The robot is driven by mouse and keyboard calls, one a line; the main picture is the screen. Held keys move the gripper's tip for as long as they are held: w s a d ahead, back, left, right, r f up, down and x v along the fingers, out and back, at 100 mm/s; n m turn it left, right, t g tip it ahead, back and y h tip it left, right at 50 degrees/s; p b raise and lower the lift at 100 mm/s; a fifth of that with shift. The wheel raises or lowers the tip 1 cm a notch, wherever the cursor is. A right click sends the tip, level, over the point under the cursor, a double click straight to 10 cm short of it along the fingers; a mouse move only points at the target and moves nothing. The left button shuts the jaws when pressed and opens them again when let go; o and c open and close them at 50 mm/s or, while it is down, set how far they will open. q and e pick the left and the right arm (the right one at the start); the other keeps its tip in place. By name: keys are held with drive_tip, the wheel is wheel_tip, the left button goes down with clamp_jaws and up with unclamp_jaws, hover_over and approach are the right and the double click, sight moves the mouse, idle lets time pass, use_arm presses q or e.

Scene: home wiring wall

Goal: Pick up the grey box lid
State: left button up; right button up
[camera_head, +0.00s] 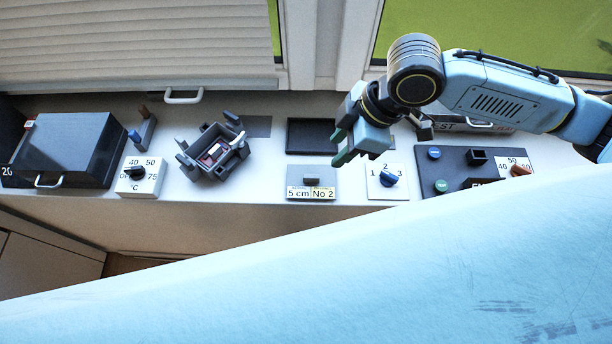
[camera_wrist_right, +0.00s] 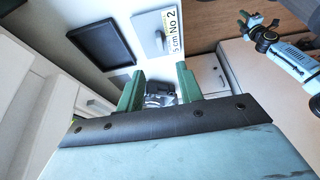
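The grey box lid (camera_head: 298,181) is a flat grey plate with a small raised block and a label reading "5 cm No 2". It lies on the counter; it also shows at the top of the right wrist view (camera_wrist_right: 146,32). My right gripper (camera_head: 343,147) is over the counter, up and to the right of the lid in the head view. Its green fingers are apart, with nothing held; they also show in the wrist view (camera_wrist_right: 159,88). My left gripper is not in the head view.
An open grey box (camera_head: 207,162) with upright posts is left of the lid. A black tray (camera_head: 311,137) lies behind the lid, and a rotary switch (camera_head: 387,178) is to its right. A dark panel (camera_head: 458,166), a dial block (camera_head: 145,178) and a large dark box (camera_head: 75,140) stand farther off.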

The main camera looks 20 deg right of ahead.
sight(312, 176)
drive_tip(key=x, duration=1.1)
drive_tip(key=shift+a+f, duration=0.15)
drive_tip(key=shift+f, duration=0.25)
clamp_jaws()
